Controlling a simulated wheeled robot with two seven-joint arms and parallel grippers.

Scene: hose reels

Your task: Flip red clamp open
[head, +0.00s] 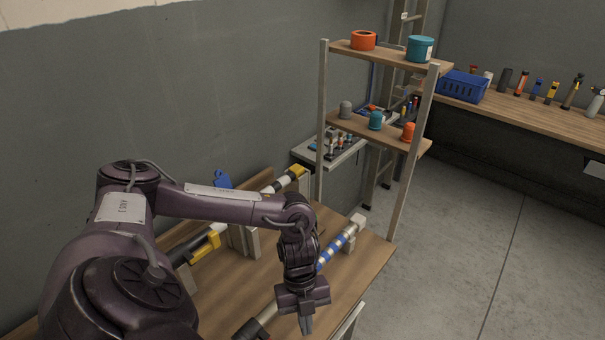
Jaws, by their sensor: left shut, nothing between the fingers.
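No red clamp can be made out in the head view; my left arm covers part of the bench. My left gripper (306,325) points down near the front right part of the wooden bench (372,262), its fingers together and empty. A blue and white banded bar (338,247) lies behind and to the right of it, ending in a pale block. A second bar with yellow fittings (213,241) runs along the back of the bench, partly hidden by my arm. A blue part (222,180) stands behind my forearm. My right gripper is not in view.
A wooden shelf rack (378,128) with orange, teal and grey items stands beyond the bench. A second workbench (545,115) with a blue basket (462,87) and several tools lines the far wall. The concrete floor (455,230) at right is clear.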

